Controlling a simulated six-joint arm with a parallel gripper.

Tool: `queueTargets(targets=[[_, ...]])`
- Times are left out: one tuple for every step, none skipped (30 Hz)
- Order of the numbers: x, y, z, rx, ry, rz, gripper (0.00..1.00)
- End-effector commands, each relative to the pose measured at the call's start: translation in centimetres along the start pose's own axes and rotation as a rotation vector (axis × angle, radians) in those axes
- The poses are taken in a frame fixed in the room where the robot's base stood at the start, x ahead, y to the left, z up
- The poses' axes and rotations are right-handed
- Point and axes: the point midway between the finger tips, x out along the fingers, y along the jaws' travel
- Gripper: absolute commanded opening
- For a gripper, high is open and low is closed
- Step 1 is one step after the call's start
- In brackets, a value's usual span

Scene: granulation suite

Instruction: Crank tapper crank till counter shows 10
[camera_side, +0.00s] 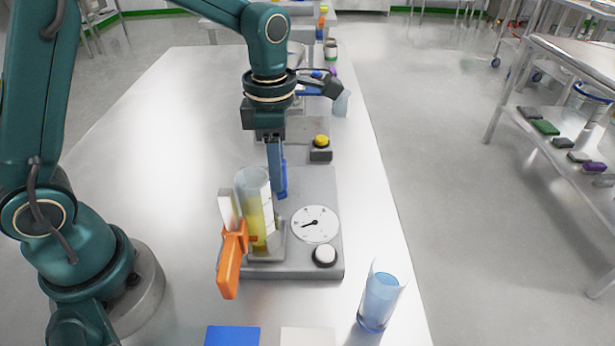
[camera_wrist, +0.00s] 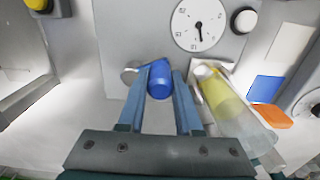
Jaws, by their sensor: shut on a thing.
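The tapper's grey base (camera_side: 325,185) stands on the bench. It bears a clear cylinder (camera_side: 250,185) with yellow powder, which also shows in the wrist view (camera_wrist: 225,100). My gripper (camera_side: 281,190) reaches down behind the cylinder. In the wrist view, my gripper's fingers are shut on the blue crank knob (camera_wrist: 159,82). The crank arm is mostly hidden.
An orange lever (camera_side: 230,265) sticks out in front of the cylinder. A white button (camera_side: 325,255) sits by the dial. A blue tumbler (camera_side: 380,300) stands near the bench's right edge. A yellow-button box (camera_side: 320,150) stands behind. Blue (camera_side: 232,337) and white (camera_side: 307,337) squares lie in front.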

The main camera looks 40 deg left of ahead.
Motion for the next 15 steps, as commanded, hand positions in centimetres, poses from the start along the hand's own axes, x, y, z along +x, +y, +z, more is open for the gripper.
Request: queueTargets(targets=[[0.0,0.1,-0.6,-0.001,0.004,0.004,0.00],[0.0,0.0,-0.8,-0.001,0.004,0.004,0.00],[0.0,-0.1,-1.2,-0.002,0.005,0.004,0.00],[0.0,-0.1,-1.4,-0.002,0.004,0.005,0.00],[0.0,-0.1,-1.5,-0.002,0.004,0.006,0.00],[0.0,-0.2,-1.7,-0.002,0.003,0.007,0.00],[0.0,-0.2,-1.8,-0.001,0.003,0.007,0.00],[0.0,-0.2,-1.9,-0.001,0.002,0.007,0.00],[0.0,-0.2,-1.9,0.000,0.002,0.008,0.00],[0.0,-0.2,-1.9,0.000,0.002,0.008,0.00],[0.0,-0.2,-1.9,0.000,0.001,0.008,0.00],[0.0,-0.2,-1.9,0.000,0.001,0.008,0.00],[0.0,-0.2,-1.9,0.000,0.001,0.008,0.00],[0.0,-0.2,-1.9,0.000,0.000,0.008,0.00],[0.0,-0.2,-1.9,0.000,0.000,0.008,0.00]])
